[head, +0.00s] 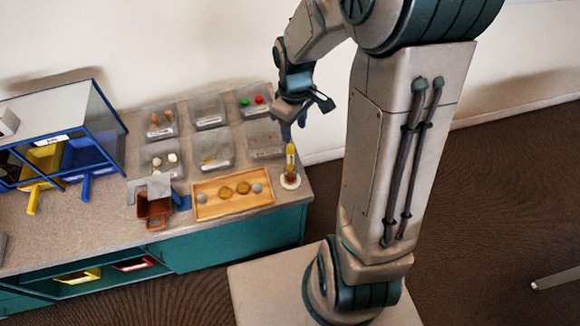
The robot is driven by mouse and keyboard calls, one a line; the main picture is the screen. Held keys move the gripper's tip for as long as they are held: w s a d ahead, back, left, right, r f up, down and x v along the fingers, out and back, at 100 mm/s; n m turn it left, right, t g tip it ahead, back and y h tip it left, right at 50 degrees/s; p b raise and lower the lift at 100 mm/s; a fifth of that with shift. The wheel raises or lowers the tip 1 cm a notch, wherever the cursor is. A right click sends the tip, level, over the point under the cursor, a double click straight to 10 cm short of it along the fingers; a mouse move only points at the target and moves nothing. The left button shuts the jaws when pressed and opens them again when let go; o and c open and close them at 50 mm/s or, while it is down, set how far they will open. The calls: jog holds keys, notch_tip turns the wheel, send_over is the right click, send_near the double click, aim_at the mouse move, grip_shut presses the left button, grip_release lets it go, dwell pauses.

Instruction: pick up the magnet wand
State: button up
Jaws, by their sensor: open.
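What looks like the magnet wand (290,161) stands upright at the right end of the counter. My gripper (302,122) is open and empty, pointing down above and slightly to the right of the wand's top. It appears apart from the wand; the exact gap in depth is hard to tell.
A wooden tray (219,212) with several round pieces lies left of the wand. Clear bins (211,115) stand behind it, some holding small objects. A brown container (154,210) and a blue-framed case (101,107) stand farther left. The counter's right edge is close to the wand.

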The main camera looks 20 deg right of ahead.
aim_at(291, 154)
notch_tip(291, 154, down, 6)
jog(key=shift+f, duration=0.2)
jog(key=f, duration=0.2)
jog(key=a+f, duration=0.1)
jog(key=f, duration=0.1)
jog(key=shift+p, duration=0.3)
jog(key=shift+w+d+f, duration=0.1)
jog(key=shift+f, duration=0.6)
grip_shut()
